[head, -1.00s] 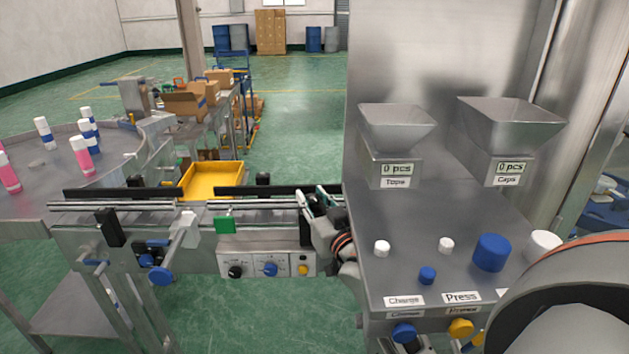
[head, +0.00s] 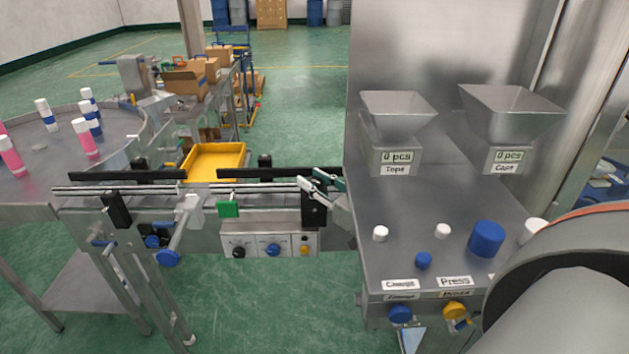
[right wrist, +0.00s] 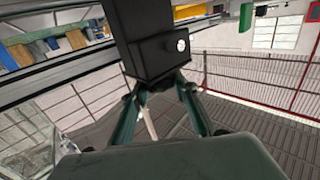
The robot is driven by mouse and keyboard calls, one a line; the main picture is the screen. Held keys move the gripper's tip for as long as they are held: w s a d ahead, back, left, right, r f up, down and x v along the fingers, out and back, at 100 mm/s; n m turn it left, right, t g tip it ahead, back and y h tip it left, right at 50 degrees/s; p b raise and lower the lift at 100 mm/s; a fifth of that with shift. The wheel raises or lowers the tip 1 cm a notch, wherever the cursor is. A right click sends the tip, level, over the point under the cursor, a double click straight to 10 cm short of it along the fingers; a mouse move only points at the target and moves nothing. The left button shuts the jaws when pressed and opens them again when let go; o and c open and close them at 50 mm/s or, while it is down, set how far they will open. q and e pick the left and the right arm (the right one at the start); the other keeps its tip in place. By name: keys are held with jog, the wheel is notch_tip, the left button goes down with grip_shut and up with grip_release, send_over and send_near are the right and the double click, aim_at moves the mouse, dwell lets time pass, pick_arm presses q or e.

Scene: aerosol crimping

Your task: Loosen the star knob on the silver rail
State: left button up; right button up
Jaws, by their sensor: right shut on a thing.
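The silver rail (head: 250,187) runs along the front of the conveyor. A black clamp block (head: 313,212) hangs at its right end, and it shows large in the right wrist view (right wrist: 150,40) with a small round bolt on its face. My right gripper (head: 308,184) is at the upper end of this block. In the right wrist view its teal fingers (right wrist: 155,85) close in on the block's near end. A star-shaped knob cannot be made out there; the fingers may hide it. My left gripper is not in view.
A second black block (head: 118,210), a blue knob (head: 168,258) and a green box (head: 228,209) sit along the conveyor front. A control panel (head: 270,245) is below. The crimping station (head: 400,260) stands close on the right. A yellow tray (head: 213,158) lies behind the rail.

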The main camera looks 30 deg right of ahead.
dwell(0.3)
jog(key=o, duration=1.1)
jog(key=shift+w, duration=0.1)
jog(key=shift+s+d, duration=0.2)
jog(key=shift+s, duration=1.05)
jog(key=shift+s+d, duration=0.25)
jog(key=shift+s, duration=1)
jog(key=shift+s+d, duration=0.2)
jog(key=shift+s, duration=1.05)
